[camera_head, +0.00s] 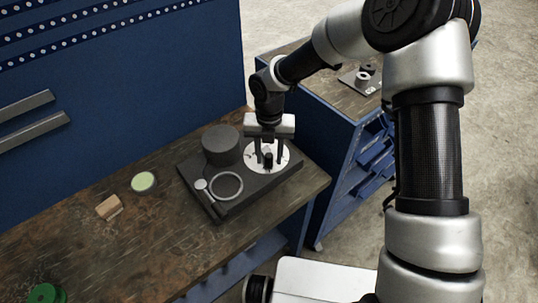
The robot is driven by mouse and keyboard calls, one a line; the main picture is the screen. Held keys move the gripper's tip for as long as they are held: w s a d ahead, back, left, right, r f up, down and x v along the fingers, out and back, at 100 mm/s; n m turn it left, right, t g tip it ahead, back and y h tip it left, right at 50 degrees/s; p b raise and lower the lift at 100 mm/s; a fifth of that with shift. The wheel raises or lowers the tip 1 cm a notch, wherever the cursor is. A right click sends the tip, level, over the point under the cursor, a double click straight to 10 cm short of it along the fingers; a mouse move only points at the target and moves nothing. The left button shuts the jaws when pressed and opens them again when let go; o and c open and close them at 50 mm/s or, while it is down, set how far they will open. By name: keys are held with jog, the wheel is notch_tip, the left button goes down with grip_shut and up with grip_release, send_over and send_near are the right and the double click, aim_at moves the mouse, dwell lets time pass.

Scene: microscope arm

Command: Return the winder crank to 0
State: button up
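A dark winder base (222,206) sits on the wooden bench and carries a white round dial (281,165) at its right end. A black upright crank knob (268,161) stands over the dial; the crank arm and the dial marks are too small or hidden to read. My gripper (269,160) points down over the dial. Its two dark fingers are spread, one on each side of the knob, with what looks like a gap to it. I cannot tell whether either finger touches the knob.
On the base stand a dark cylinder (221,145) and a grey ring (227,186) on a small mount. A pale green disc (143,182), a wooden block (109,207) and a green object (45,293) lie left. A blue panel (120,90) rises behind.

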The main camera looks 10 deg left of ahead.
dwell(0.3)
notch_tip(320, 180, up, 17)
jog(key=shift+r, duration=0.2)
dwell(0.6)
jog(key=s+d+r+n+t, duration=0.2)
jog(key=s+d+r+n, duration=0.2)
jog(key=n, duration=0.7)
jog(key=s+d+r+n+t, duration=0.1)
jog(key=s+d+r+n, duration=0.3)
jog(key=s+d+n, duration=0.5)
jog(key=s+d+r+n+t, duration=0.2)
jog(key=s+d+r+n, duration=0.2)
jog(key=s+d+n, duration=0.3)
jog(key=shift+d+r+n+t, duration=0.35)
jog(key=shift+d+n, duration=1.9)
jog(key=shift+n, duration=1.45)
